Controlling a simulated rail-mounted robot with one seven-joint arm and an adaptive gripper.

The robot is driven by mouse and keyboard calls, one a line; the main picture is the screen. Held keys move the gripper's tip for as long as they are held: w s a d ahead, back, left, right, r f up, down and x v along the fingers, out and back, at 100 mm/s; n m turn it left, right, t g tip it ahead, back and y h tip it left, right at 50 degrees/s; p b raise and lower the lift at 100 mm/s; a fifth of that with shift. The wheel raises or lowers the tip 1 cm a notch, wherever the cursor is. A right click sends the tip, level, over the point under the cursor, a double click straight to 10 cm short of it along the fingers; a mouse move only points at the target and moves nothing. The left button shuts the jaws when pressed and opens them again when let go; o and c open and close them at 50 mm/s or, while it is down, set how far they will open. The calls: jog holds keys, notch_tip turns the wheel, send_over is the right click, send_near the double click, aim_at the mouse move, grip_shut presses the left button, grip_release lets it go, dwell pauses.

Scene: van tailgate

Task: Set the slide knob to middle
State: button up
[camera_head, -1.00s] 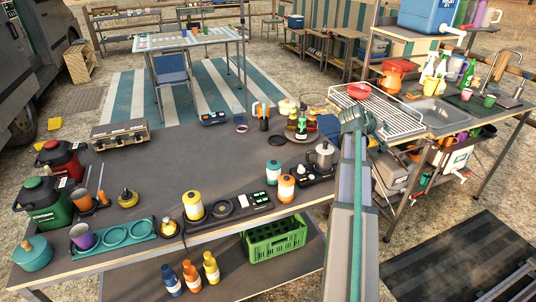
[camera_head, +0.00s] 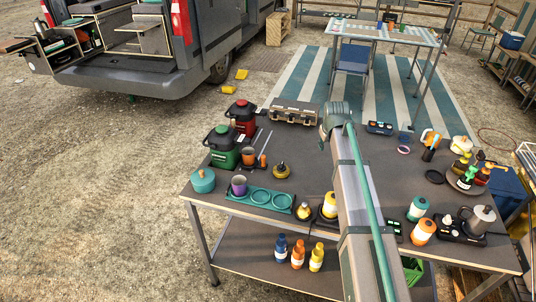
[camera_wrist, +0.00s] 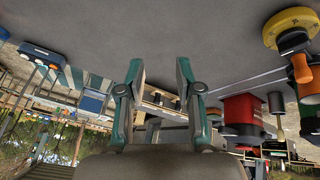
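I cannot make out a slide knob for certain in either view. A small dark blue box with several small details on its face (camera_head: 380,128) sits near the table's back edge. A blue box, probably the same one, shows at upper left in the wrist view (camera_wrist: 40,57). A black panel (camera_head: 394,229) is partly hidden behind my arm. My gripper (camera_wrist: 159,72) is open and empty in the wrist view, its two green fingers apart. In the head view my wrist end is over the table, left of the blue box, and hides the fingers.
Red (camera_head: 241,117) and green (camera_head: 222,146) jugs and a hard case (camera_head: 294,111) stand on the table (camera_head: 308,160) at back left. A teal tray (camera_head: 262,199) and yellow-topped burner are in front. Bottles crowd the right. A van (camera_head: 170,50) stands behind.

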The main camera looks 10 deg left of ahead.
aim_at(264, 157)
jog(key=s+a+n+g+y+p, duration=0.1)
jog(key=s+a, duration=0.2)
jog(key=a, duration=0.8)
jog(key=s+a+n+g+y+p, duration=0.1)
jog(key=s+a+y, duration=0.15)
jog(key=a, duration=0.85)
jog(key=shift+h, duration=0.45)
jog(key=p+x, duration=0.3)
jog(key=x, duration=0.7)
jog(key=shift+w+f, duration=0.1)
grip_shut()
